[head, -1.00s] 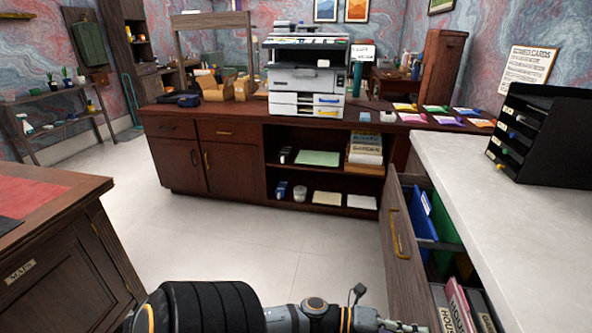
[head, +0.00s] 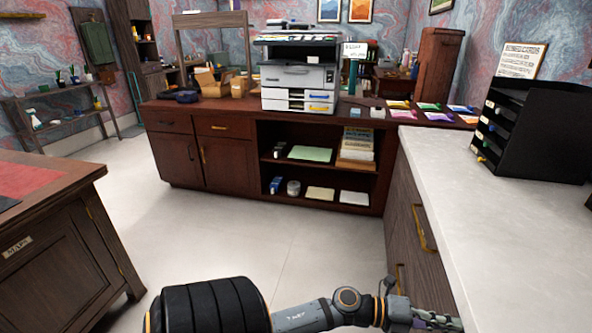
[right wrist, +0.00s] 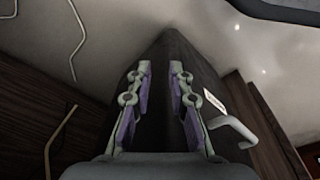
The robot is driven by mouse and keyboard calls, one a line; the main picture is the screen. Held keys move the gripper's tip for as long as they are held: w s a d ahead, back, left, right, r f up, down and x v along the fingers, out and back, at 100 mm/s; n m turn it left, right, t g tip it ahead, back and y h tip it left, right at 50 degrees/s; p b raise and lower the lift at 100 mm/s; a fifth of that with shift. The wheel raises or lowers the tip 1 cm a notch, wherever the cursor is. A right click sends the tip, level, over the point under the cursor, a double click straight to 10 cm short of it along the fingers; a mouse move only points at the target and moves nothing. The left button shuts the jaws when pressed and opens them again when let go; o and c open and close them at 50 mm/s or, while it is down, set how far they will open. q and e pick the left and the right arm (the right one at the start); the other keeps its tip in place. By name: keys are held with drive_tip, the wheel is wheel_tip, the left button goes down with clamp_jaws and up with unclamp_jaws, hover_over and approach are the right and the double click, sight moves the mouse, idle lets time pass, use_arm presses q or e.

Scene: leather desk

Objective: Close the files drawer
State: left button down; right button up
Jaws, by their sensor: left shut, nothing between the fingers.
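The files drawer (head: 408,205) is in the wooden cabinet under the pale countertop at the right of the head view. Its front has a gold handle and looks flush with the cabinet face, with no folders or gap showing. I cannot read a label on it. My left gripper (head: 442,321) is shut and empty, low at the bottom right, close to the cabinet front; I cannot tell whether it touches. My right gripper (right wrist: 160,90) shows only in the right wrist view, its purple-padded fingers apart with nothing held between them.
A second gold handle (head: 400,279) sits lower on the cabinet. A black tray rack (head: 535,135) stands on the countertop (head: 480,215). A dark desk (head: 65,235) is at left, a brown sideboard with a printer (head: 298,75) at back. The pale floor (head: 240,235) between is clear.

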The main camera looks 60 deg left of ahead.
use_arm(q)
drive_tip(key=shift+w+d, duration=0.3)
drive_tip(key=shift+w, duration=0.1)
use_arm(e)
drive_tip(key=shift+w+d+r, duration=0.15)
drive_tip(key=shift+r, duration=0.1)
use_arm(q)
drive_tip(key=shift+r, duration=0.2)
drive_tip(key=shift+a, duration=0.1)
